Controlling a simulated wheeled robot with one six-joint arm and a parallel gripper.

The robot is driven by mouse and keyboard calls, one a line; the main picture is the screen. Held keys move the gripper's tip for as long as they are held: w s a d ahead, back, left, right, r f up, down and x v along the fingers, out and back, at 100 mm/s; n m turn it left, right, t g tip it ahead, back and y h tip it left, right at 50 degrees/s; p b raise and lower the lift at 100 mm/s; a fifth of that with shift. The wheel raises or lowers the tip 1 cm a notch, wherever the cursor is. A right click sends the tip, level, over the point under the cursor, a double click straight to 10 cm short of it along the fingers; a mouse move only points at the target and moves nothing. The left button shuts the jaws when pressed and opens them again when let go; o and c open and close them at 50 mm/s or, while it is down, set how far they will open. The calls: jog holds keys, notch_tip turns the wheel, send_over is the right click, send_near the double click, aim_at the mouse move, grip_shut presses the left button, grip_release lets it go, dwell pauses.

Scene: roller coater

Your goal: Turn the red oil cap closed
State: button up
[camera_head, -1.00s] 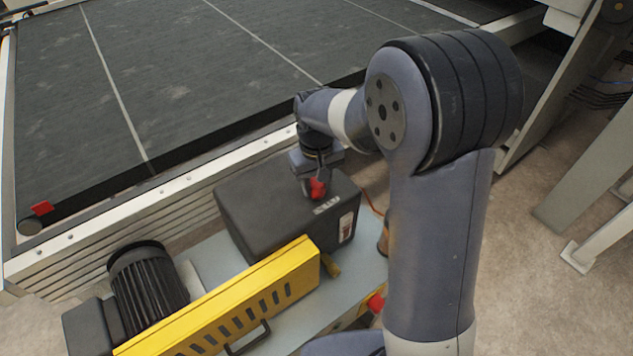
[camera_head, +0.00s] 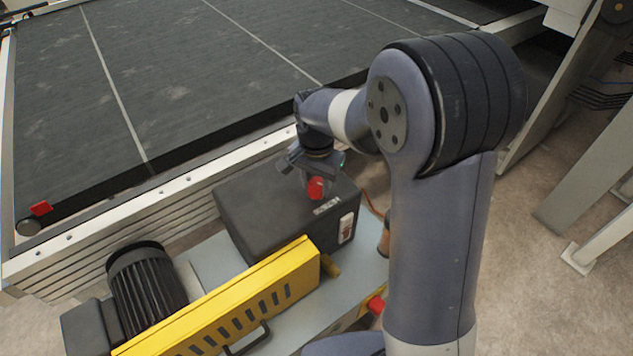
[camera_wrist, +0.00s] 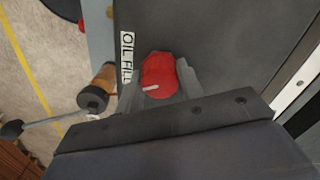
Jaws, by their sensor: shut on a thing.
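The red oil cap (camera_head: 316,188) sits on top of the dark box (camera_head: 262,222), near its right end. In the wrist view the cap (camera_wrist: 160,75) lies between the two fingers of my gripper (camera_wrist: 158,82), with a pale mark on its near side. My gripper (camera_head: 316,181) comes down from above and is shut on the cap. The "OIL FILL" label (camera_wrist: 127,58) is just left of the cap in the wrist view. Part of the cap is hidden by the fingers.
A yellow guard (camera_head: 225,300) and a black ribbed motor (camera_head: 147,283) stand in front and to the left. A dark conveyor bed (camera_head: 190,70) with a metal side rail lies behind the box. An orange-brown cylinder (camera_wrist: 103,80) stands beside the box.

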aim_at(316, 182)
jog(key=m, duration=0.4)
jog(key=shift+r+m, duration=0.1)
jog(key=shift+m, duration=0.3)
dwell(0.4)
jog(key=o, duration=1)
notch_tip(316, 182, up, 11)
jog(key=shift+f+b, duration=0.15)
jog(key=shift+b, duration=0.2)
notch_tip(316, 182, down, 11)
jog(key=shift+r+p, duration=0.1)
jog(key=shift+p, duration=0.2)
